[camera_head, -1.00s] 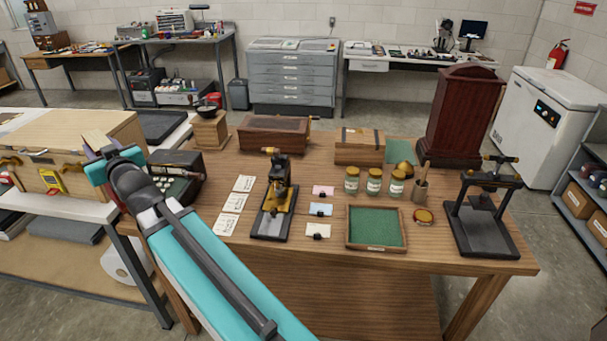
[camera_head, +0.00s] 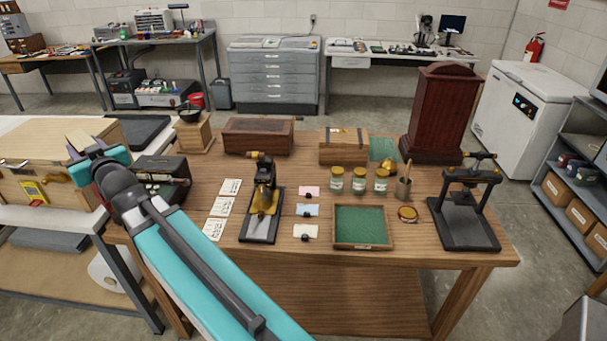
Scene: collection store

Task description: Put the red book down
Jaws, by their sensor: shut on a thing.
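My gripper (camera_head: 84,147) is at the left, at the end of my turquoise arm, by the right part of a pale wooden chest. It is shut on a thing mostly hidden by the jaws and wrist. Only a small cream-coloured face (camera_head: 78,138) shows between the fingers; it may be the page edge of the red book, but no red cover is visible. I cannot tell whether the held thing touches the chest.
The pale wooden chest (camera_head: 45,147) stands on a white-topped bench at left.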

